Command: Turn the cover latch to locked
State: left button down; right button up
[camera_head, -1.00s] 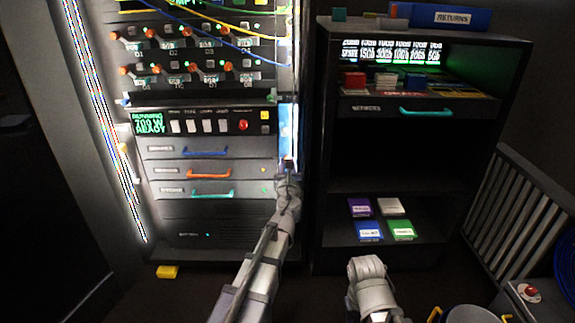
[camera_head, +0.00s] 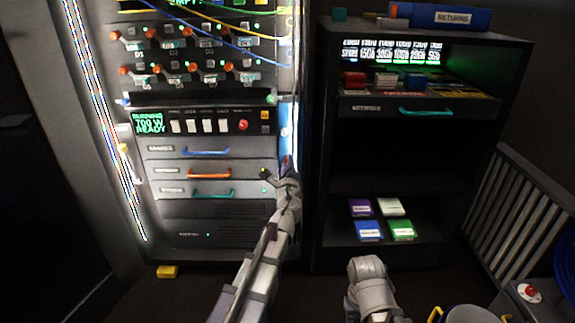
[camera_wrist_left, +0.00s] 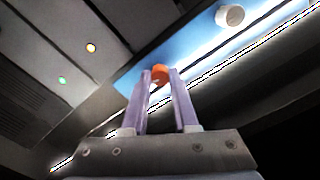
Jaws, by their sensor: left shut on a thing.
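The cover latch shows as a small orange piece (camera_wrist_left: 159,74) on a blue strip (camera_wrist_left: 205,42) in the left wrist view. My left gripper (camera_wrist_left: 161,82) has its two pale fingers closed around it. In the head view, my left gripper (camera_head: 286,165) is at the right edge of the lit cabinet, beside the drawers, and mostly hides the latch. Which way the latch is turned is hard to make out. Of my right arm, only a grey link shows low in the head view; its gripper fingers do not show.
A white round knob (camera_wrist_left: 229,16) sits on the blue strip beyond the latch. Drawers with blue (camera_head: 205,151), orange (camera_head: 209,175) and teal (camera_head: 209,193) handles are left of my gripper. A dark shelf unit (camera_head: 322,150) stands close on the right.

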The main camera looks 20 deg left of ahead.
pick_arm(q)
jog(key=shift+n, duration=1.7)
jog(key=c, duration=0.7)
grip_release()
jog(key=shift+s, duration=0.1)
jog(key=v, duration=0.7)
jog(key=shift+s+d, duration=0.1)
jog(key=shift+s, duration=0.2)
